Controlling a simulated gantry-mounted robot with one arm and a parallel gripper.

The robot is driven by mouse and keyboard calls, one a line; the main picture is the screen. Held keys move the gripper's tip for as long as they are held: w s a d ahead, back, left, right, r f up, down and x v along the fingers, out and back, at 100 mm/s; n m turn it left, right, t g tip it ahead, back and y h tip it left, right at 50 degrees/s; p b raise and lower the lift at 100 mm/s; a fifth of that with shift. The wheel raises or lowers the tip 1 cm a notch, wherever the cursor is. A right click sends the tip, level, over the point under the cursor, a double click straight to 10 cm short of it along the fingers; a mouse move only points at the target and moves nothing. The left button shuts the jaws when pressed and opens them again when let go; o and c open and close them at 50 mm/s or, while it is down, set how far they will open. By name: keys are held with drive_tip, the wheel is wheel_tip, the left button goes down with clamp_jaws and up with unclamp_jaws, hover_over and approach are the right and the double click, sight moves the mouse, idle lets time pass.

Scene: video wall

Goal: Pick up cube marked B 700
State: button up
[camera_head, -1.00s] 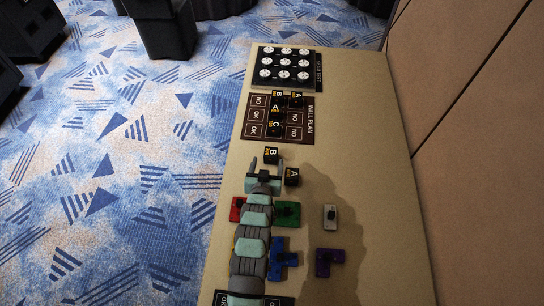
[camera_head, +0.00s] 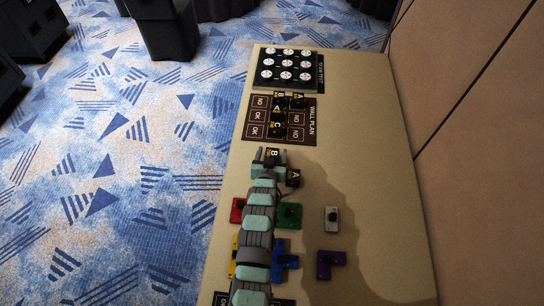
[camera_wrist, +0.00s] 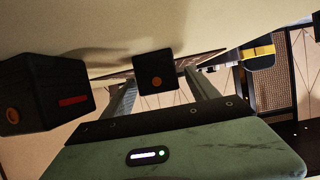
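A black cube marked B (camera_head: 272,154) sits on the tan table; its smaller print is too small to read. My gripper (camera_head: 271,159) is open, with one finger on each side of this cube. In the wrist view the cube (camera_wrist: 155,75) shows a dark face with an orange dot between the fingers, with a gap on both sides. A black cube marked A (camera_head: 293,177) stands just outside the right finger in the head view. It is the large dark cube at left in the wrist view (camera_wrist: 42,95).
Several lettered black cubes, including another B (camera_head: 279,96), sit on the wall plan board (camera_head: 258,115). A panel with white dials (camera_head: 288,68) lies beyond. Red (camera_head: 238,210), green (camera_head: 290,215), blue, yellow, purple (camera_head: 330,260) and grey (camera_head: 332,218) pieces lie around my arm. The right side is clear.

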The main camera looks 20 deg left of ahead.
drive_tip(key=c, duration=1.5)
drive_tip(key=shift+o, duration=0.2)
drive_tip(key=shift+r, duration=0.1)
